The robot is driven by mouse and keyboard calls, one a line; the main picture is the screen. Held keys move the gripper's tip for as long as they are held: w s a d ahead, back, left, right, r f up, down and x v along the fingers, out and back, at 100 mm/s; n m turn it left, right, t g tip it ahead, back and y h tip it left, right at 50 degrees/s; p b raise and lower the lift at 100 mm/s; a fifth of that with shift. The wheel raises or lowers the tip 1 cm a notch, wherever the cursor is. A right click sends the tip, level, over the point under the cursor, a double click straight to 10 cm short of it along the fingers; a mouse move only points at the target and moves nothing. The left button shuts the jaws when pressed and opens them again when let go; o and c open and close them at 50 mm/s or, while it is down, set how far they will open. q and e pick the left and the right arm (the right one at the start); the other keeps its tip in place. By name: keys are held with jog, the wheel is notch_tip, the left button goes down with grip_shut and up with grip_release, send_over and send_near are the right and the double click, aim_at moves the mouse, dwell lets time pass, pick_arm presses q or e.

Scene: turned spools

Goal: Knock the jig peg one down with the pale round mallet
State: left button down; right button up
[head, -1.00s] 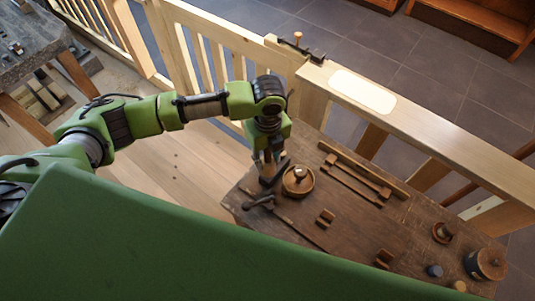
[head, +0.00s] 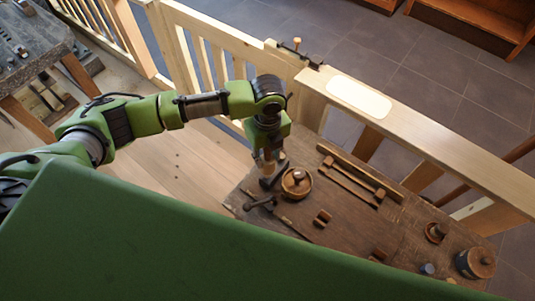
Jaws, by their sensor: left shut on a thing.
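My left gripper (head: 270,174) is low over the left end of the dark wooden table, beside a round turned bowl (head: 297,190). It is shut on a pale piece (head: 268,160), mostly hidden by the fingers, which I take to be the pale round mallet. A small upright peg (head: 297,43) with a round head stands by a dark fixture on the pale wooden rail; it may be jig peg one, but it is too small to be sure. My right gripper is not in view.
The table (head: 350,235) holds long-handled wooden tools (head: 352,187), small brown blocks (head: 322,218), a dark tool (head: 262,203) by my gripper and a lidded pot (head: 475,263) at right. The pale rail (head: 430,135) runs behind the table. My green body covers the front.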

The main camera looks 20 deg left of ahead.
pick_arm(q)
jog(key=shift+f, duration=0.15)
jog(key=shift+f+b, duration=0.9)
jog(key=shift+f, duration=1.05)
notch_tip(320, 180, up, 4)
jog(key=p, duration=0.4)
jog(key=shift+f, duration=0.25)
jog(key=shift+f, duration=0.1)
jog(key=shift+w, duration=0.1)
